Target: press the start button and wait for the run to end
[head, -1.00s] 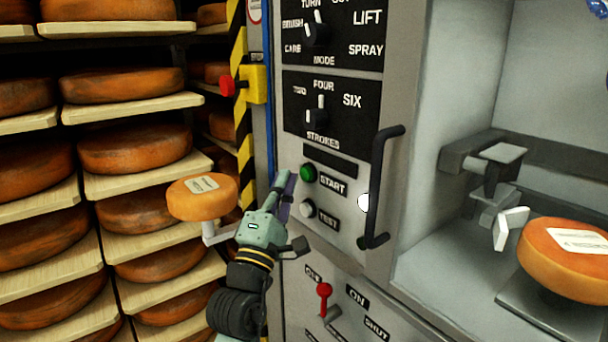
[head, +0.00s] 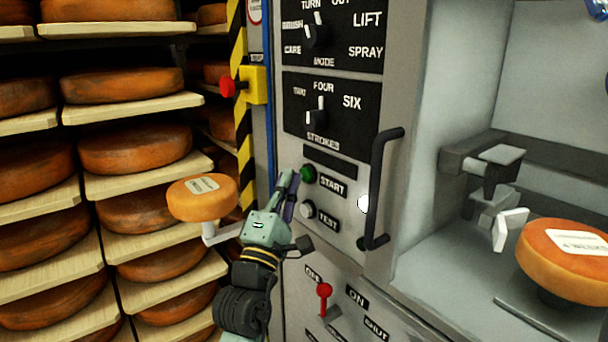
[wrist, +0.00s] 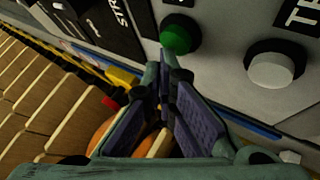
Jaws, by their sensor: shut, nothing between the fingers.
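The green start button (head: 309,174) sits on the grey machine panel, left of the START label. It also shows in the wrist view (wrist: 180,34), just beyond the fingertips. My gripper (head: 289,180) is shut and empty, its fingertips close to the left of the start button in the head view. In the wrist view, the gripper's fingertips (wrist: 166,82) appear a little short of the button; I cannot tell contact for certain. A cheese wheel (head: 565,258) with a white label sits in the machine's open chamber, beside a grey arm with a pale pad (head: 510,228).
The white test button (head: 307,210) is just below start. A dark door handle (head: 377,190) stands out to the right. A red stop button (head: 228,87) on a yellow box is upper left. Shelves of cheese wheels (head: 135,148) fill the left. A red lever (head: 324,292) is below.

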